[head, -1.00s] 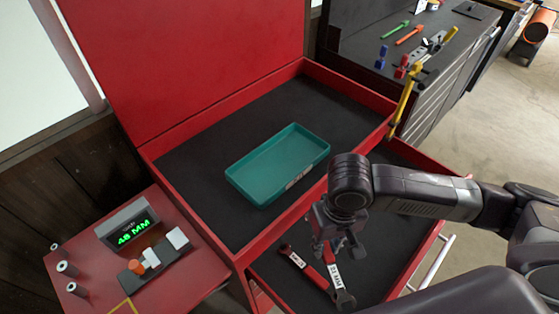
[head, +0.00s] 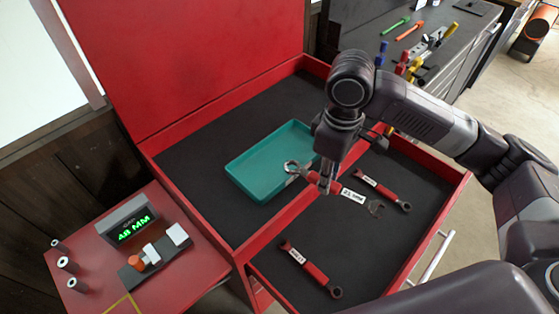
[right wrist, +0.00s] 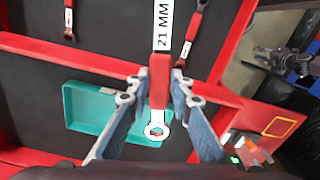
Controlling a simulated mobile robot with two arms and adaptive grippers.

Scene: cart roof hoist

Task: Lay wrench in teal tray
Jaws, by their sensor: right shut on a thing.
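My right gripper (head: 326,186) is shut on a red-handled wrench (head: 352,195) with a white label. It holds the wrench roughly level, above the edge between the cart's top and the open drawer. The teal tray (head: 251,160) lies empty, as far as I see, on the cart's black top. The wrench's ring end overlaps the tray's right side in the head view. My left gripper is not in view.
Two more red wrenches lie in the open drawer, one near the front (head: 311,268) and one at the right (head: 381,188). The red cart rim (head: 212,248) surrounds the top. A side shelf with a green display (head: 133,229) stands at the left. Black surface left of the tray is free.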

